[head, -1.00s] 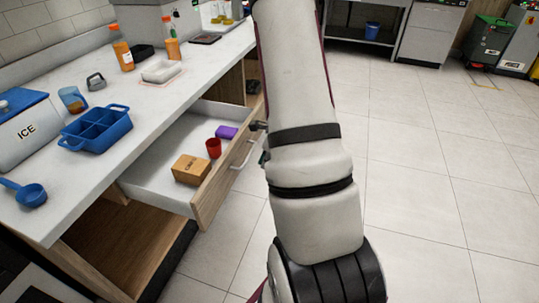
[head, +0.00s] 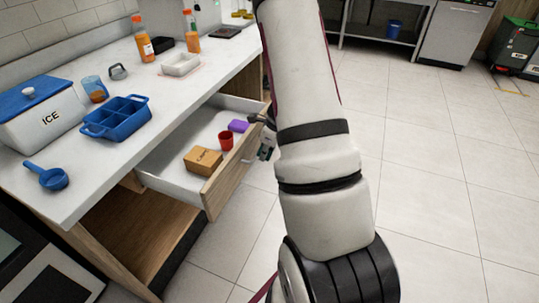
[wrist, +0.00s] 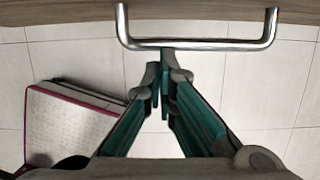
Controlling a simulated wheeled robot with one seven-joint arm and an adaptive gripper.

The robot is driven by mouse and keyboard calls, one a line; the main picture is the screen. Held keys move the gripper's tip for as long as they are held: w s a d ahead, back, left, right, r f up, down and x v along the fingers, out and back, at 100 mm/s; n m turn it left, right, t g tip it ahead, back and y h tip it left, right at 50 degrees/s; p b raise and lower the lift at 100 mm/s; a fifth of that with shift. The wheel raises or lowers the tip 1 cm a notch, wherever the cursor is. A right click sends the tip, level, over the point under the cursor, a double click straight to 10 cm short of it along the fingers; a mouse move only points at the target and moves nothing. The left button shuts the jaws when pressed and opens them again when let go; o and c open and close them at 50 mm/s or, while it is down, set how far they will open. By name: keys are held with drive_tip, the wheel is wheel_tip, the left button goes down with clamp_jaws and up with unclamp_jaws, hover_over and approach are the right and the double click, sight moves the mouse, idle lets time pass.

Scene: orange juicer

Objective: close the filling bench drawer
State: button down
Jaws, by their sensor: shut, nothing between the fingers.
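The filling bench drawer (head: 160,180) is pulled out from under the white worktop. Inside it are a cardboard box (head: 203,160), a red cup (head: 226,140) and a purple item (head: 238,125). My gripper (wrist: 160,85) shows green fingers, shut with nothing between them, in the wrist view. The drawer's metal bar handle (wrist: 200,44) crosses the top of that view, with the fingertips close to it; I cannot tell whether they touch. In the head view my gripper (head: 266,143) is beside the wooden drawer front (head: 222,185), partly hidden by my arm.
On the worktop (head: 90,190) stand an ICE box (head: 45,118), a blue compartment caddy (head: 117,118), a blue scoop (head: 50,178), a white tray (head: 181,65) and orange bottles (head: 143,45). The tiled floor (head: 430,180) to the right is clear.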

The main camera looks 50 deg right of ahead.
drive_tip(key=w+a, duration=0.3)
drive_tip(key=w, duration=0.5)
drive_tip(key=w+a+b, duration=0.1)
drive_tip(key=w+a, duration=0.2)
drive_tip(key=w, duration=0.6)
drive_tip(key=w+a+b, duration=0.1)
drive_tip(key=w+a, duration=0.2)
drive_tip(key=w, duration=0.5)
drive_tip(key=shift+w+a, duration=0.1)
drive_tip(key=shift+w, duration=0.15)
drive_tip(key=shift+w+a, duration=0.2)
drive_tip(key=shift+w, duration=0.4)
drive_tip(key=shift+s+r, duration=0.1)
drive_tip(key=s, duration=0.1)
drive_tip(key=s+d, duration=0.1)
drive_tip(key=s, duration=0.1)
drive_tip(key=shift+s+d+r, duration=0.2)
drive_tip(key=shift+r, duration=0.15)
drive_tip(key=a+p+v, duration=0.1)
drive_tip(key=v, duration=0.9)
drive_tip(key=shift+s+d+p, duration=0.15)
drive_tip(key=shift+d+p, duration=0.25)
drive_tip(key=shift+d, duration=0.05)
